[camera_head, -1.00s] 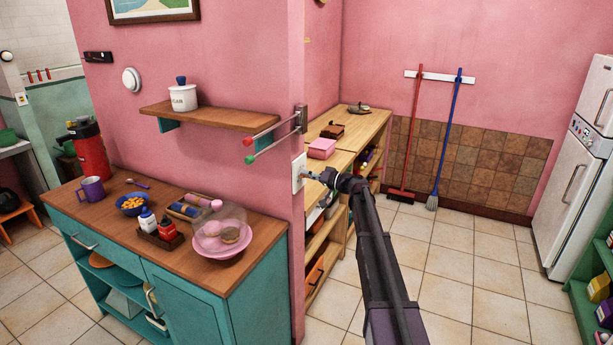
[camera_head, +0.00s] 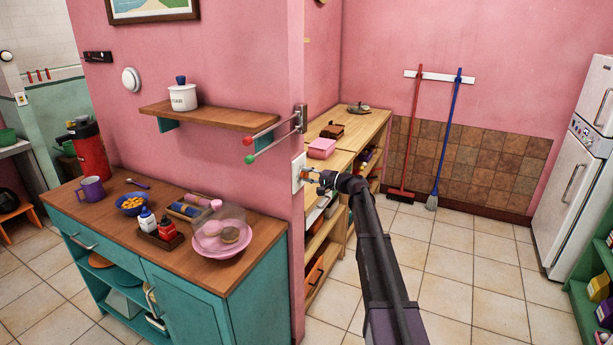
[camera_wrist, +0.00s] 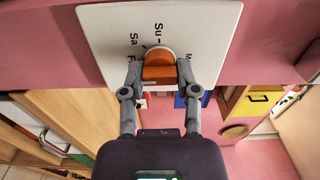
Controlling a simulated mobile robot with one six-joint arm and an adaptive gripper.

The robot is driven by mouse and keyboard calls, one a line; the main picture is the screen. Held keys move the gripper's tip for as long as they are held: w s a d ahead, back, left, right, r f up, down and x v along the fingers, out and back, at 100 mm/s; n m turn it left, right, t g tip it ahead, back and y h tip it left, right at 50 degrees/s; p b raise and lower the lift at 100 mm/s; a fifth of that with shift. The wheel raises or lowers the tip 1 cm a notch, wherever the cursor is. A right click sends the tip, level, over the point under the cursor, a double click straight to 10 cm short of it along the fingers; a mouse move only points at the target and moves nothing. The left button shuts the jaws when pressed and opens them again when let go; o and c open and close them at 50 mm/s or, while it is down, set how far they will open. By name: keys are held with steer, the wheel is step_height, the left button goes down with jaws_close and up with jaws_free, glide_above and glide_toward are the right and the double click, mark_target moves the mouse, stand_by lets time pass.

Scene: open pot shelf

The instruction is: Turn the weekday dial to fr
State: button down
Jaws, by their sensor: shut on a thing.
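The weekday dial is an orange knob with a pale rim (camera_wrist: 159,70) on a white plate (camera_wrist: 108,30). In the wrist view the labels "Su" and "Sa" show above and left of the knob; an "F" and an "M" are partly covered by my fingers. I cannot tell which label the knob points to. My gripper (camera_wrist: 160,74) is shut on the knob, one finger on each side. In the head view the plate (camera_head: 297,172) is seen edge-on at the pink wall's corner, with my gripper (camera_head: 308,174) against its front.
A rail with red and green ends (camera_head: 277,138) sticks out just above the plate. A wooden shelf unit (camera_head: 325,236) stands behind my arm. A teal cabinet (camera_head: 205,300) is at left. The tiled floor right of my arm is clear.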

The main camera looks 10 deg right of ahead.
steer(key=shift+w+d, duration=0.1)
steer(key=shift+w, duration=0.05)
stand_by(0.3)
steer(key=shift+c, duration=1.8)
jaws_free()
steer(key=v, duration=1.2)
